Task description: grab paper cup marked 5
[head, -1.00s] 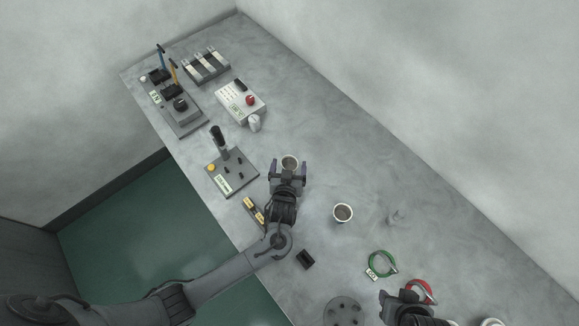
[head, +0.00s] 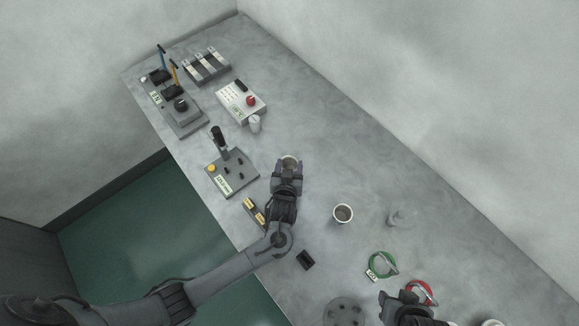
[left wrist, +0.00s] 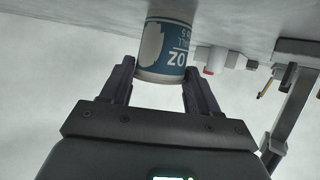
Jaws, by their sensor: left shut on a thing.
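My left gripper (head: 289,166) is over the table and shut on a paper cup (head: 290,161), whose round rim shows between the fingers in the head view. In the left wrist view the cup (left wrist: 165,48) is white with a blue band and printed letters, and a "5" seems to show near its top. The fingers (left wrist: 157,84) stand on either side of it.
Left of the cup is a grey panel (head: 233,172) with a lever. Behind are a white box with a red button (head: 241,102) and a small white cylinder (head: 255,123). A green ring (head: 382,263) and a red ring (head: 421,291) lie near my right gripper.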

